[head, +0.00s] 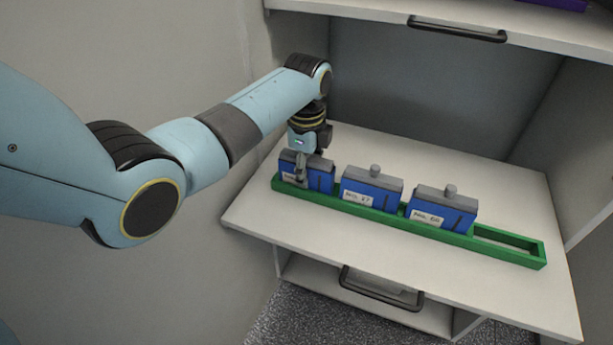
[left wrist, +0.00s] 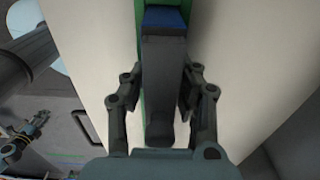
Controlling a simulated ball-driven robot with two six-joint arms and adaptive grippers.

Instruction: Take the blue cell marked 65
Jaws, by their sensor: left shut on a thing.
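A green rack (head: 507,256) on the white shelf holds three blue cells with grey tops in a row. The leftmost cell (head: 321,180) sits in its slot, and its label is mostly hidden by my gripper. The middle cell (head: 372,189) has a label that looks like No. 27. The right cell (head: 441,212) has a label that looks like No. 60 or 66, too small to be sure. My left gripper (head: 301,172) points down and is shut on the leftmost cell. In the left wrist view, its fingers (left wrist: 160,103) flank the grey top (left wrist: 162,75).
The rack's right end slot is empty. The shelf is bare in front of and behind the rack. A wall stands at the left, and an upper shelf with a dark handle (head: 457,29) overhangs the back. A drawer (head: 380,290) is below.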

